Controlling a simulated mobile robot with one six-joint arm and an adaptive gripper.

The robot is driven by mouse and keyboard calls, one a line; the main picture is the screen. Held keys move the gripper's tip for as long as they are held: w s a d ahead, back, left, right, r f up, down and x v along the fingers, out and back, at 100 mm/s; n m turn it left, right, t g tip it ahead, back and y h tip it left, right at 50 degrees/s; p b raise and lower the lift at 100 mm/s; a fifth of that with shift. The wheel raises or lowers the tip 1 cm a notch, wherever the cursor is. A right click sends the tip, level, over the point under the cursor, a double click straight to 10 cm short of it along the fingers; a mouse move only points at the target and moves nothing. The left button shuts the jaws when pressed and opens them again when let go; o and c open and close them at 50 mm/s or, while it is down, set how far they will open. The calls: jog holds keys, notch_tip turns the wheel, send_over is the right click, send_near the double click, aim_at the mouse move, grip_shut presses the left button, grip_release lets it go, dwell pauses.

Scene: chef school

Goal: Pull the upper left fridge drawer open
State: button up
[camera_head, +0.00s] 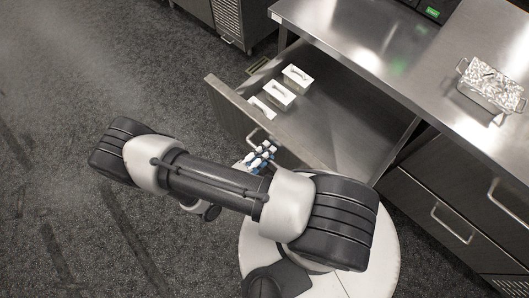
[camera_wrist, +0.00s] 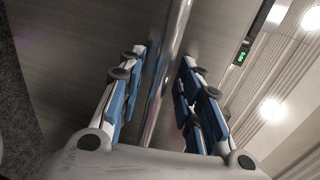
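The upper left fridge drawer (camera_head: 340,118) is pulled well out, with its inside in view from above. Its metal front carries a bar handle (camera_head: 257,134). My gripper (camera_head: 265,150) is at this handle. In the wrist view the handle bar (camera_wrist: 160,92) runs lengthwise between the two blue-and-grey fingers of my gripper (camera_wrist: 163,58). The fingers stand apart, with a visible gap to the bar on each side. Part of the handle and the drawer front is hidden behind my arm in the head view.
Several small metal containers (camera_head: 279,94) sit in the drawer's far left part. The steel counter (camera_head: 400,50) above holds a foil-filled pan (camera_head: 489,87) at right. Closed drawers (camera_head: 445,215) are at right. Dark floor (camera_head: 60,90) is free at left.

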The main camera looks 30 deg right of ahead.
jog(key=v, duration=1.2)
jog(key=shift+a, duration=0.1)
dwell(0.4)
